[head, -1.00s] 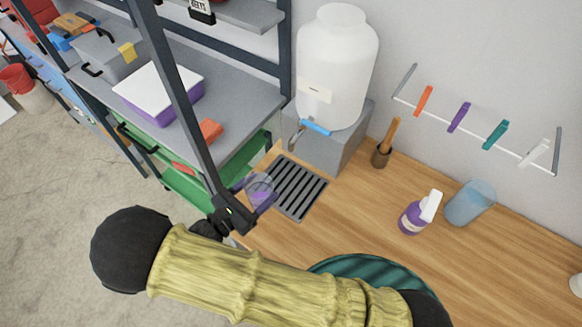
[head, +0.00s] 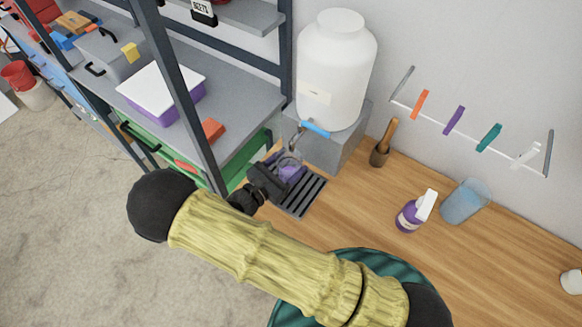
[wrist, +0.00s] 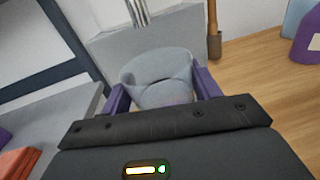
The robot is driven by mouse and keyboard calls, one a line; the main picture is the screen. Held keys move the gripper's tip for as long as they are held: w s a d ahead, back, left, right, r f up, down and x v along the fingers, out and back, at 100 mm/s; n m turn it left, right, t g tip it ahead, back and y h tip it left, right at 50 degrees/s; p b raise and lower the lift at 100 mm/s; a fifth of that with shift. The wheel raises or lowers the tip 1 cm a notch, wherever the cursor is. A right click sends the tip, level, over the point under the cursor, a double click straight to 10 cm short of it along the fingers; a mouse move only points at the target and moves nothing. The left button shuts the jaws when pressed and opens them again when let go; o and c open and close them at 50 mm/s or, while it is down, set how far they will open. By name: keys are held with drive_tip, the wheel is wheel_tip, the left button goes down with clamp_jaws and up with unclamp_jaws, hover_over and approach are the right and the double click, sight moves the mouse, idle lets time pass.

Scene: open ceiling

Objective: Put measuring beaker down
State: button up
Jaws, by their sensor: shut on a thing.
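The measuring beaker (wrist: 158,72) is a clear, greyish cup held between the purple fingers of my gripper (wrist: 163,92) in the wrist view. In the head view my gripper (head: 283,176) is shut on the beaker (head: 290,165), over the far left part of the dark slatted drain grate (head: 302,196). The beaker is just in front of and below the tap of the big white water container (head: 337,70). I cannot tell whether the beaker's base touches the grate.
The container stands on a grey block (head: 340,145). A shelf post (head: 185,95) stands close at left.

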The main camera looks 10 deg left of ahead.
sight(297, 164)
drive_tip(key=shift+w+d+r, duration=0.1)
drive_tip(key=shift+w+d, duration=0.25)
drive_tip(key=shift+w, duration=0.1)
drive_tip(key=shift+f+p, duration=0.7)
drive_tip(key=shift+f, duration=1.15)
drive_tip(key=shift+f, duration=0.2)
drive_tip(key=o, duration=1)
drive_tip(key=shift+a, duration=0.1)
drive_tip(key=shift+o, duration=0.2)
drive_tip(key=shift+r, duration=0.15)
drive_tip(key=shift+s+a, duration=0.1)
drive_tip(key=shift+s, duration=0.05)
drive_tip(key=b+v, duration=0.3)
drive_tip(key=v, duration=0.8)
drive_tip(key=shift+s+a, duration=0.2)
drive_tip(key=shift+s, duration=0.1)
